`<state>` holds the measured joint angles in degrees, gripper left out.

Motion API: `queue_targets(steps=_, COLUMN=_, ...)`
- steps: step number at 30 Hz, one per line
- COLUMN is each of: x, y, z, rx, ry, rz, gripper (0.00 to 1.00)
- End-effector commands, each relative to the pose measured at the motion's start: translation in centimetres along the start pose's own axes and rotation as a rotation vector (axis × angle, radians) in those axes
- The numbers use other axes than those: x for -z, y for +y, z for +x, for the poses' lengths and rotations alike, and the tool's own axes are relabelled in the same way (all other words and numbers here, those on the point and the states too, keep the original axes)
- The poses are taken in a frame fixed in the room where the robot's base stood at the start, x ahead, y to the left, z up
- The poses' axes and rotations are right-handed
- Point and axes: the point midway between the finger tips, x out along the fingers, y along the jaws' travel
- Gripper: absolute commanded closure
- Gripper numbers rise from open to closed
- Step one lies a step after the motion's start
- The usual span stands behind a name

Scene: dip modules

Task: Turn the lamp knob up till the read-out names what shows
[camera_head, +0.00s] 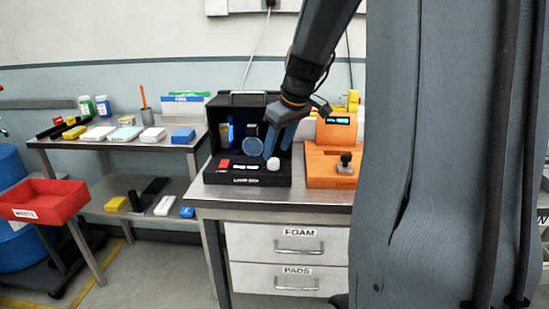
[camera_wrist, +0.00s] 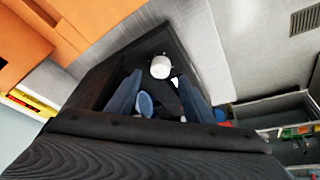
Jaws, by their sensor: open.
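A black box device (camera_head: 222,179) stands on the metal bench, its upper part open at the front. A round white knob (camera_head: 273,163) sits at the right of its front panel; it also shows in the wrist view (camera_wrist: 160,67). A small pale lit read-out (camera_head: 245,167) is left of the knob, its text too small to read. A blue disc (camera_head: 253,147) stands inside the box. My gripper (camera_head: 277,153) is open above the knob. In the wrist view its fingers (camera_wrist: 160,77) are spread with the knob beyond the tips, apparently not touching it.
A red switch (camera_head: 223,164) sits at the panel's left. An orange device (camera_head: 325,166) with a dark joystick-like knob (camera_head: 345,163) stands right of the box. A side table (camera_head: 95,143) at left bears several small boxes. A red bin (camera_head: 44,199) is at far left.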

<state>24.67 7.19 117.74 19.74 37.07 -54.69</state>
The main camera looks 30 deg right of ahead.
Motion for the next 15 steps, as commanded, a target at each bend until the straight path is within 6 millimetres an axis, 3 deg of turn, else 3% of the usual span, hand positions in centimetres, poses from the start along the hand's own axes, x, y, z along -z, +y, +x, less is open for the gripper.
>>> queue_targets(steps=6, x=-0.1, y=-0.1, z=3.1, rx=0.002, ry=-0.002, rz=0.002, gripper=0.53)
queue_targets(steps=15, x=-0.1, y=-0.1, z=4.2, rx=0.0, ry=-0.001, rz=0.001, gripper=0.53)
